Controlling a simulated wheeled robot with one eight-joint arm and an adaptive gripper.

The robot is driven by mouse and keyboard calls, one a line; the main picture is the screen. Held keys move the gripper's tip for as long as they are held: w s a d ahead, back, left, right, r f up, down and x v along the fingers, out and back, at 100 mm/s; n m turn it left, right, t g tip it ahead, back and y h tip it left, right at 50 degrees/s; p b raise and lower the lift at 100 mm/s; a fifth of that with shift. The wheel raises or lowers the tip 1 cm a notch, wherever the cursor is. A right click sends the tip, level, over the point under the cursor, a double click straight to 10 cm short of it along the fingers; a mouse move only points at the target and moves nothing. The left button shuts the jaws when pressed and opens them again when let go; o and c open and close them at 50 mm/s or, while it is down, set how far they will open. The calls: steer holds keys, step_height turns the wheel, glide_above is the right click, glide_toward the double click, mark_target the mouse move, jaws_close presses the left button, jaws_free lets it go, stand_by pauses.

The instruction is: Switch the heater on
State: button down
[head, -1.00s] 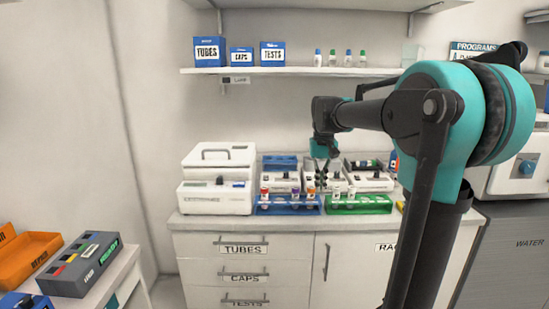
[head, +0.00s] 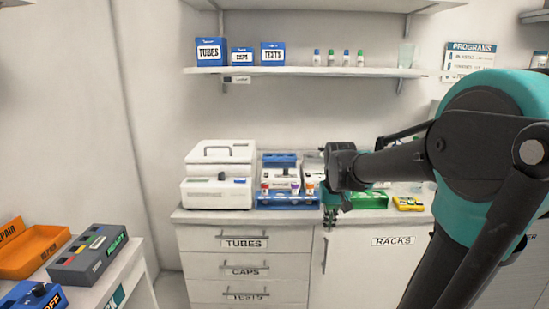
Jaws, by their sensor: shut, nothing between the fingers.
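My gripper (head: 330,222) hangs in front of the counter's front edge, pointing down, in the head view. It is shut and empty, and its dark wrist covers part of the counter. A small white device with a black knob (head: 281,180) stands behind the blue tube rack. Another white device (head: 311,168) beside it is mostly hidden by my wrist. Their labels are too small to read, so I cannot tell which thing is the heater. My gripper appears apart from both devices.
A white lidded machine (head: 216,194) stands at the counter's left. The blue rack (head: 274,203) holds several capped tubes, and a green rack (head: 374,200) stands right of my wrist. A yellow item (head: 408,204) lies further right. Drawers (head: 243,257) are below. A side table at left holds boxes.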

steer(key=s+d+f+t, duration=0.2)
steer(key=s+f, duration=1.1)
steer(key=s, duration=0.1)
steer(key=shift+s, duration=0.15)
steer(key=shift+f, duration=0.1)
